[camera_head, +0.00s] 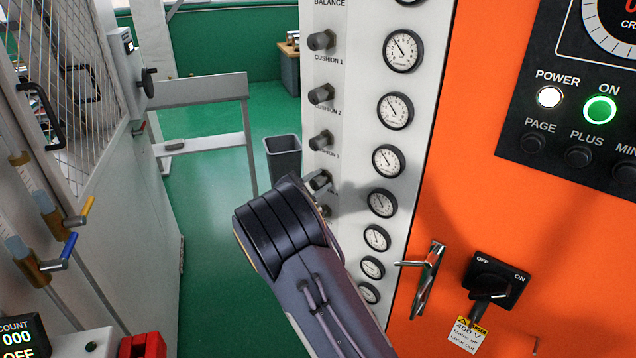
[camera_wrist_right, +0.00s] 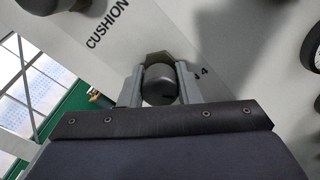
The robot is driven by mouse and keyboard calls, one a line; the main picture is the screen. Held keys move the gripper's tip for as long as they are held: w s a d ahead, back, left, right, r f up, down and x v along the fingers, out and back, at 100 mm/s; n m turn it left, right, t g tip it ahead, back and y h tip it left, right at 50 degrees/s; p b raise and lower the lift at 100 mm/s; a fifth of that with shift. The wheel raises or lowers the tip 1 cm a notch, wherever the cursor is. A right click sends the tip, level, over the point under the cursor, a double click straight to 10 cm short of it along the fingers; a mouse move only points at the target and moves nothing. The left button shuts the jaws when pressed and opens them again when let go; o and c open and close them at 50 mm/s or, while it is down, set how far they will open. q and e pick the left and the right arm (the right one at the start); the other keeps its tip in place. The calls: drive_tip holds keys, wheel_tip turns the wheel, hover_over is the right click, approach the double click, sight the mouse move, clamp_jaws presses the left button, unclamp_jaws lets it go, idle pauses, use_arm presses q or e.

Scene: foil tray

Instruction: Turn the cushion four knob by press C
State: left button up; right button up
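A column of dark round knobs runs down the white strip of the press, and labels for cushion 1, 2 and 3 are readable in the head view. My right gripper (camera_head: 322,186) is at a lower knob, below the cushion 3 label, partly hidden behind my wrist. In the right wrist view, the two grey fingers of the gripper (camera_wrist_right: 160,86) stand close on both sides of a dark knob (camera_wrist_right: 160,84). They appear closed on it. A "4" shows beside the right finger, the rest of that label is covered. My left gripper is not in view.
Round gauges (camera_head: 388,161) line the strip right of the knobs. The orange cabinet (camera_head: 450,180) carries a chrome handle (camera_head: 428,280) and a black main switch (camera_head: 495,282). A grey bin (camera_head: 283,158) stands on the green floor at left.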

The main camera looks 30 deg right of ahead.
sight(313, 186)
drive_tip(key=o, duration=0.5)
drive_tip(key=shift+c, duration=0.2)
drive_tip(key=b+v, duration=0.1)
drive_tip(key=v, duration=0.5)
drive_tip(key=shift+s+a+f+b, duration=0.1)
drive_tip(key=shift+s+a+b, duration=0.05)
drive_tip(key=shift+a+b, duration=0.2)
drive_tip(key=shift+s+a, duration=0.2)
drive_tip(key=shift+a, duration=0.3)
idle(1.2)
